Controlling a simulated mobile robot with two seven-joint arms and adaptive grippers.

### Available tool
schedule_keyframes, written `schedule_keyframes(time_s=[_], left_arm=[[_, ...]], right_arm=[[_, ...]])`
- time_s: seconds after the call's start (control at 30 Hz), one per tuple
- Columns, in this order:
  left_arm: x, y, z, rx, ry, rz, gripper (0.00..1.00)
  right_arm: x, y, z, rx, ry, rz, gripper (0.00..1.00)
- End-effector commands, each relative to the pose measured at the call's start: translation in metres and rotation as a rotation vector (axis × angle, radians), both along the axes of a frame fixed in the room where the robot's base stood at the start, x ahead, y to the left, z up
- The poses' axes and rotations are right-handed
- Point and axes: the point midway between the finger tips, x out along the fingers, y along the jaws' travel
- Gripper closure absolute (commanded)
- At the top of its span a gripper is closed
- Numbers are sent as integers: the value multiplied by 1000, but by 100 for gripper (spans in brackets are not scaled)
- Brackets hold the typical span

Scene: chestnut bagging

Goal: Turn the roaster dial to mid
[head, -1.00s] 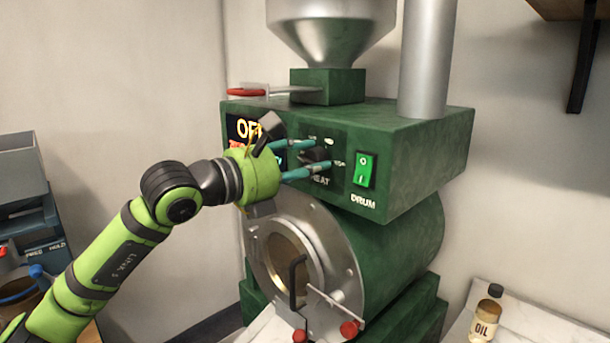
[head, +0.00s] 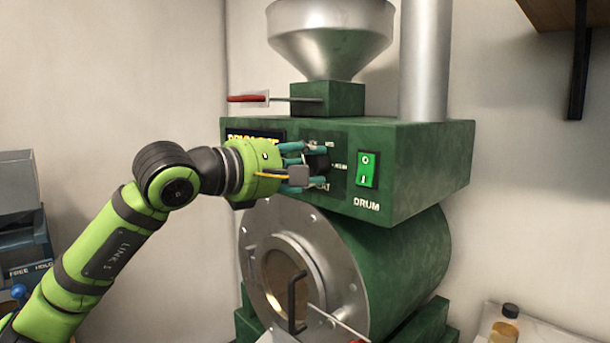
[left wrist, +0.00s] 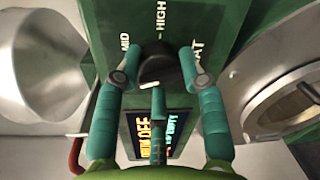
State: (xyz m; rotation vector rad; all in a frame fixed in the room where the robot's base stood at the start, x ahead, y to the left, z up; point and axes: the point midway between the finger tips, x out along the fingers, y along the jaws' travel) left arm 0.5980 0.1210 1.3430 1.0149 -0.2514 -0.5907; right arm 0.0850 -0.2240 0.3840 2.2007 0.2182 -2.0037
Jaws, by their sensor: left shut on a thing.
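The roaster's black dial (head: 318,162) is on the front of the green control box (head: 425,160), right of the display. My left gripper (head: 310,166) is shut on the dial, with its teal fingers on either side. In the left wrist view the dial (left wrist: 158,64) sits between the fingertips of my gripper (left wrist: 159,68). A short white mark shows low on the dial there. The MID label (left wrist: 124,42) is up and left of the dial, and HIGH (left wrist: 160,17) is above it. The fingers hide part of the panel lettering. My right gripper is not in view.
A lit display (head: 255,136) is partly hidden behind my gripper. A green drum switch (head: 367,169) is right of the dial. A red-handled lever (head: 248,98) sticks out above. The round drum front (head: 345,270) is below. An oil bottle (head: 504,322) stands at lower right.

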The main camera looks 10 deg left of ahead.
Motion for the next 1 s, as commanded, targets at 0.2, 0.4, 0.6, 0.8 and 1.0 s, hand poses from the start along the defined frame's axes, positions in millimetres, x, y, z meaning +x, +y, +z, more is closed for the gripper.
schedule_keyframes(time_s=[0.2,0.4,0.6,0.8,1.0], left_arm=[[-1,1,5,165,-128,3,92],[-2,1,6,322,-234,4,92],[-2,1,6,470,-333,6,92],[-2,0,6,589,-410,6,92],[-2,0,7,669,-463,6,92]], right_arm=[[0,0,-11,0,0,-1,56],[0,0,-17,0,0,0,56],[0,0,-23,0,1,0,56],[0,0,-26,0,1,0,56],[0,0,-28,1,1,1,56]])
